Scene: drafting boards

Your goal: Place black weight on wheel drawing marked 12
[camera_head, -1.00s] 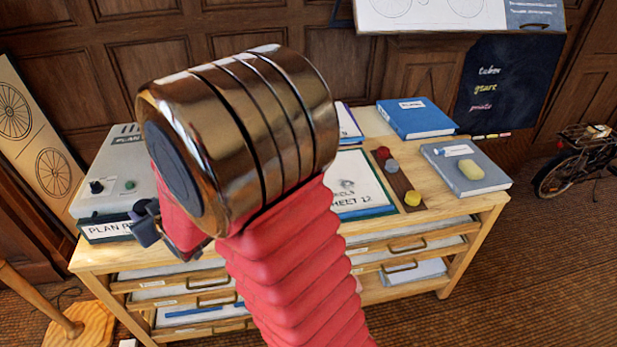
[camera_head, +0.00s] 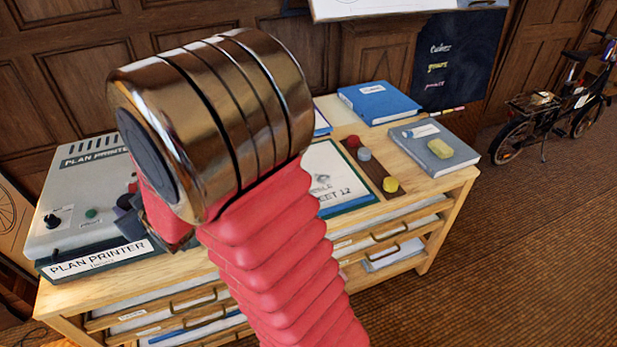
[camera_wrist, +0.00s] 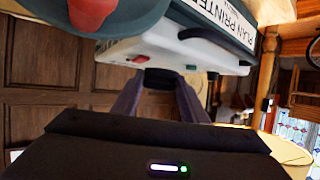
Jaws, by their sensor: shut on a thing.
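The sheet marked 12 (camera_head: 335,168) lies on the wooden plan chest, in a dark green-blue frame. My red arm hides its left part, and only part of its drawing shows. My gripper (camera_head: 128,212) is left of the sheet, by the plan printer, mostly hidden behind my own arm in the head view. In the wrist view my gripper (camera_wrist: 158,84) is shut on a small dark thing, which looks like the black weight (camera_wrist: 158,77). The weight cannot be made out clearly in the head view.
The plan printer (camera_head: 85,205) stands on the chest's left end. A wooden strip (camera_head: 376,170) holds red (camera_head: 352,141), grey (camera_head: 363,154) and yellow (camera_head: 390,185) weights right of the sheet. A blue book (camera_head: 385,100) and a grey book (camera_head: 450,155) lie farther right.

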